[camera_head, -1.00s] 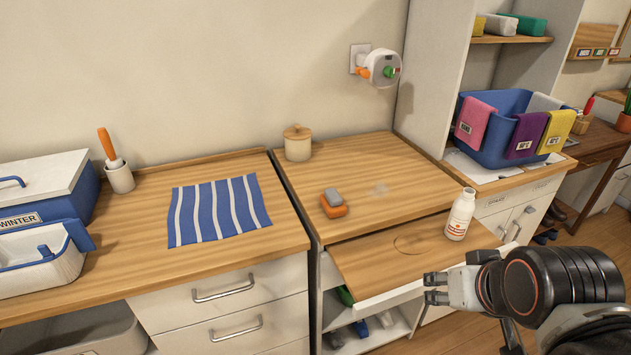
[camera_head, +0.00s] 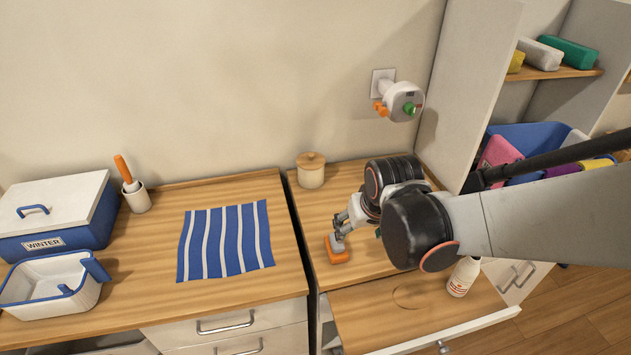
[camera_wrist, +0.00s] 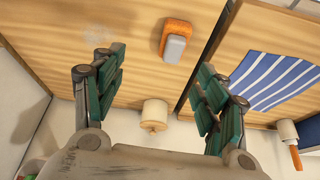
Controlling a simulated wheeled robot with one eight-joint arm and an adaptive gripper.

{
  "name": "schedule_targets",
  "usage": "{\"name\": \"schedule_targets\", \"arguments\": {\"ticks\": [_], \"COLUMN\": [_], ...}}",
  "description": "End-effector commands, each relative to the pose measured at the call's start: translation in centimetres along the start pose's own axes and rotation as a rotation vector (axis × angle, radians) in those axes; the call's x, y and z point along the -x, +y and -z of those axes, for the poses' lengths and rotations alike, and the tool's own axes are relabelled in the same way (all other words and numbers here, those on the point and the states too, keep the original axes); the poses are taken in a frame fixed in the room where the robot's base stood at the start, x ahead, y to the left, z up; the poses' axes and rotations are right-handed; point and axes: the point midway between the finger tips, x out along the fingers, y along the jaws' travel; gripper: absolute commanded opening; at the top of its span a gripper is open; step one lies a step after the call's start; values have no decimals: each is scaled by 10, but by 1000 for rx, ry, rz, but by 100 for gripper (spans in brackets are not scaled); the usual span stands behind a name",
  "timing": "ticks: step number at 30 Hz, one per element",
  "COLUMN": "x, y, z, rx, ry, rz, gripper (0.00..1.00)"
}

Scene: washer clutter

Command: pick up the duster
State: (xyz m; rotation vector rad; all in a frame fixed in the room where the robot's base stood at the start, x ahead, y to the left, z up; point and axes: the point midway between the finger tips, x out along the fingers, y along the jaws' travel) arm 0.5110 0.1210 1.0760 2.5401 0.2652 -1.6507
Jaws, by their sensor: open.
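The duster, an orange block with a grey top (camera_head: 338,252), lies on the wooden counter just right of the seam between the two counters. In the wrist view the duster (camera_wrist: 175,40) shows in the upper middle, between the lines of the two fingers and beyond their tips. My gripper (camera_head: 341,228) is over the counter, close above and beside the duster, and partly overlaps it in the head view. In the wrist view my gripper (camera_wrist: 158,80) is open, its green-padded fingers wide apart with nothing between them. Contact with the duster cannot be told.
A lidded wooden jar (camera_head: 311,172) stands behind the duster. A blue striped cloth (camera_head: 225,242) lies to the left. A white bottle (camera_head: 463,276) stands on the pulled-out board (camera_head: 400,318), below my arm. A wall plug device (camera_head: 404,101) sticks out behind. Counter around the duster is mostly clear.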

Motion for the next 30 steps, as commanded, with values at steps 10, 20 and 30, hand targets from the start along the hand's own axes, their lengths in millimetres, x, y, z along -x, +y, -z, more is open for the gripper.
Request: {"name": "schedule_targets", "arguments": {"ticks": [10, 20, 30], "x": [-21, -73, -103], "y": [-24, -25, -25], "z": [11, 8, 9], "rx": [42, 43, 42], "ry": [-28, -27, -27], "rz": [7, 7, 7], "gripper": [67, 67, 67]}}
